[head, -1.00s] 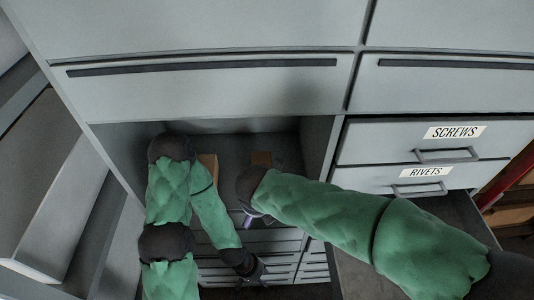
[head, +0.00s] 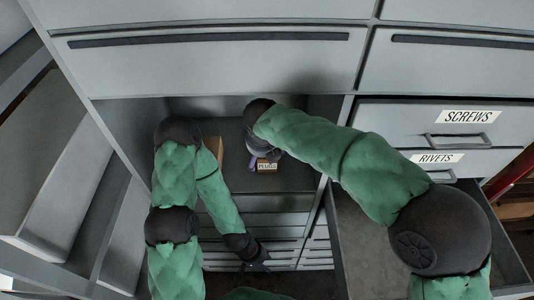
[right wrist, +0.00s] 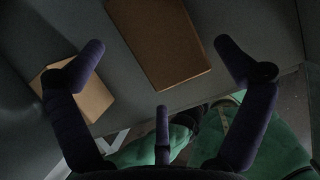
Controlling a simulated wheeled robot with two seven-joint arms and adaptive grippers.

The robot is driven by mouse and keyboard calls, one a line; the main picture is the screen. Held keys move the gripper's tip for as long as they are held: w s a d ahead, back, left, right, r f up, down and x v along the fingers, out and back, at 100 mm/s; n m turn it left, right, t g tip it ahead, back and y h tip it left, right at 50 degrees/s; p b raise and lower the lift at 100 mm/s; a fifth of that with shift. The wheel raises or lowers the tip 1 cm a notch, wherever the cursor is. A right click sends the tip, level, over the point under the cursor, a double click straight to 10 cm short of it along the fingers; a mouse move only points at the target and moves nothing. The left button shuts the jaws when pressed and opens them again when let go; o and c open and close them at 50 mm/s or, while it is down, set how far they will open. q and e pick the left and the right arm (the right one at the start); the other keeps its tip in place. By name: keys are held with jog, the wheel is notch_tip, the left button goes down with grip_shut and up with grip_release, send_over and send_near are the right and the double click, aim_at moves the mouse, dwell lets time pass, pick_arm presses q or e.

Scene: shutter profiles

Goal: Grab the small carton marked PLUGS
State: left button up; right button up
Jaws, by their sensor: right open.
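The small carton marked PLUGS (head: 267,165) stands on the floor of the open compartment in the head view, its label facing me. My right arm reaches into the compartment above it. My right gripper's purple fingers (head: 252,160) show partly beside the carton's left side, mostly hidden by the wrist. In the right wrist view my right gripper (right wrist: 163,60) is open and empty, with two cartons beyond it; no lettering shows there. My left gripper (head: 254,262) is dark and hangs low in front of the cabinet; its finger opening is unclear.
Another brown carton (head: 214,149) stands left of the PLUGS carton, partly behind my left arm. Closed drawers are above. SCREWS (head: 468,117) and RIVETS (head: 436,158) drawers are at right, with an open drawer (head: 360,240) below. A grey shelf unit (head: 75,165) stands at left.

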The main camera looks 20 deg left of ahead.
jog(key=b+x, duration=0.2)
jog(key=x, duration=0.3)
jog(key=shift+w+f, duration=0.1)
jog(key=shift+w, duration=0.1)
jog(key=c, duration=1.2)
